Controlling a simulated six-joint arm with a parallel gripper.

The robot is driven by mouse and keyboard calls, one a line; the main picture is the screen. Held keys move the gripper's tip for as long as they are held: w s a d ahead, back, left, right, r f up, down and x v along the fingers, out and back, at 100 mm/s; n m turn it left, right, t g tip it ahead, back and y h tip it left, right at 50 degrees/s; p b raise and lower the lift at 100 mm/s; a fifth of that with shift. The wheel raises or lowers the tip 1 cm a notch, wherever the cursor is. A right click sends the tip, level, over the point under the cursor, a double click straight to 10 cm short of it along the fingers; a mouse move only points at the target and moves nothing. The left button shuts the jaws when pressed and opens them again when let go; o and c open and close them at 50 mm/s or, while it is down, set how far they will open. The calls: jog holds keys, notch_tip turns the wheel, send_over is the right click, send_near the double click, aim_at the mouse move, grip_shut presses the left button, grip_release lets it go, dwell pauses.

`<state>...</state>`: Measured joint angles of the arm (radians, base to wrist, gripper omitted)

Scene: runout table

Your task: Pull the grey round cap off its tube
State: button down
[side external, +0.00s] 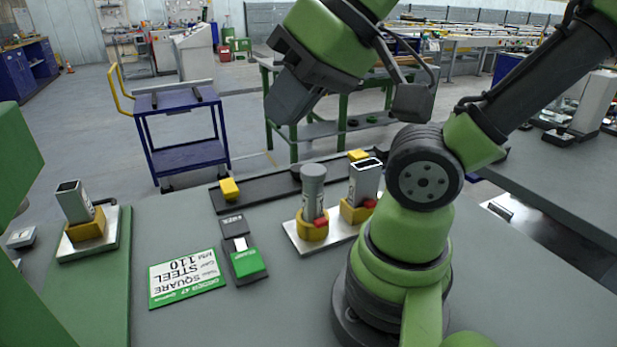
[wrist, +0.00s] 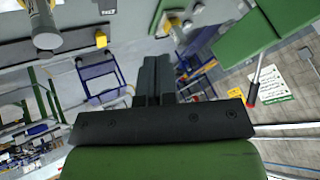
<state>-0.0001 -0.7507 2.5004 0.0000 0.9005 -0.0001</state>
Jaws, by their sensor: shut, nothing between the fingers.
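The grey round cap (side external: 313,173) sits on top of its upright tube (side external: 312,200), which stands in a yellow holder (side external: 313,232) with a red part. My gripper (side external: 287,103) is above and to the left of the cap in the side view, apart from it. Its fingers are together and empty, and they also show shut in the wrist view (wrist: 153,68). A grey round piece (wrist: 45,35) shows at the top left of the wrist view, partly cut off; I cannot tell there where cap and tube meet.
A square tube (side external: 364,183) stands in a second yellow holder right of the round one. Another square tube (side external: 74,203) stands at the left. An order card (side external: 187,277) and a green-and-black block (side external: 246,261) lie on the table in front. A dark rail with yellow blocks (side external: 229,189) runs behind.

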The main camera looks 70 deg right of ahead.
aim_at(313, 169)
jog(key=c, duration=1.8)
grip_release()
jog(key=shift+c, duration=0.2)
